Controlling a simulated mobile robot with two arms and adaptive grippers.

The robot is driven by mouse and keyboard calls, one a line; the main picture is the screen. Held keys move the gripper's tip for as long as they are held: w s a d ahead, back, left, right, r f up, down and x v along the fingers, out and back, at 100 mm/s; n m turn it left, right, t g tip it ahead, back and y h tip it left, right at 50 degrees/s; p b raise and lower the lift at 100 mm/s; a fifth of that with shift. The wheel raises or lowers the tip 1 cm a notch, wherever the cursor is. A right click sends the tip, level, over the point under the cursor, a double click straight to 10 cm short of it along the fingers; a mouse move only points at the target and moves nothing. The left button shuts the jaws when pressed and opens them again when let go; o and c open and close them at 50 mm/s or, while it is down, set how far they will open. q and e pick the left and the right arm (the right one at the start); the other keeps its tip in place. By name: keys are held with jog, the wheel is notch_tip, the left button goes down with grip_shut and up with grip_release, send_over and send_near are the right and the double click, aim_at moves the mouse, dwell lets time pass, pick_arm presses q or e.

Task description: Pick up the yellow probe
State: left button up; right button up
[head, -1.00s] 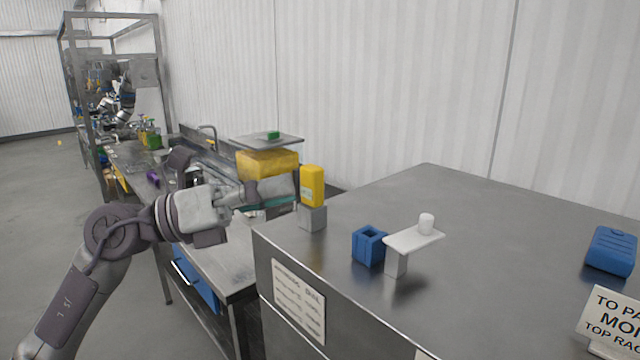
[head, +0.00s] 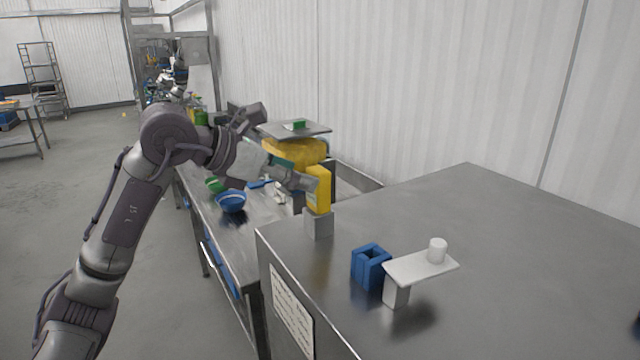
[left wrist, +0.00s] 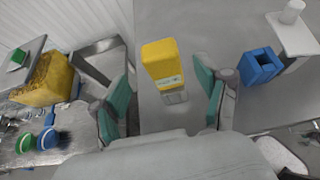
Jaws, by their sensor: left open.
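The yellow probe (head: 319,188) stands upright on a small grey block (head: 319,224) at the near-left corner of the steel cabinet top. My left gripper (head: 302,180) reaches in from the left, right beside the probe. In the left wrist view, its two green-padded fingers (left wrist: 163,88) are spread apart. The yellow probe (left wrist: 162,64) shows upright in the gap between them, with bare space visible on both sides. The gripper is open and holds nothing. My right gripper is not in view.
A blue square holder (head: 370,266) and a white stand (head: 420,268) bearing a white cylinder (head: 437,250) are on the cabinet top (head: 500,260). Behind the gripper, a yellow block (head: 293,151) sits under a grey plate.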

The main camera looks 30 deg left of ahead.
aim_at(319, 185)
pick_arm(q)
jog(key=p+x, duration=0.3)
jog(key=x, duration=0.2)
jog(key=shift+d+f, duration=0.2)
jog(key=shift+f, duration=0.1)
jog(key=shift+w+f, duration=0.1)
jog(key=shift+f, duration=0.05)
jog(key=c, duration=1.3)
jog(key=shift+o, duration=0.2)
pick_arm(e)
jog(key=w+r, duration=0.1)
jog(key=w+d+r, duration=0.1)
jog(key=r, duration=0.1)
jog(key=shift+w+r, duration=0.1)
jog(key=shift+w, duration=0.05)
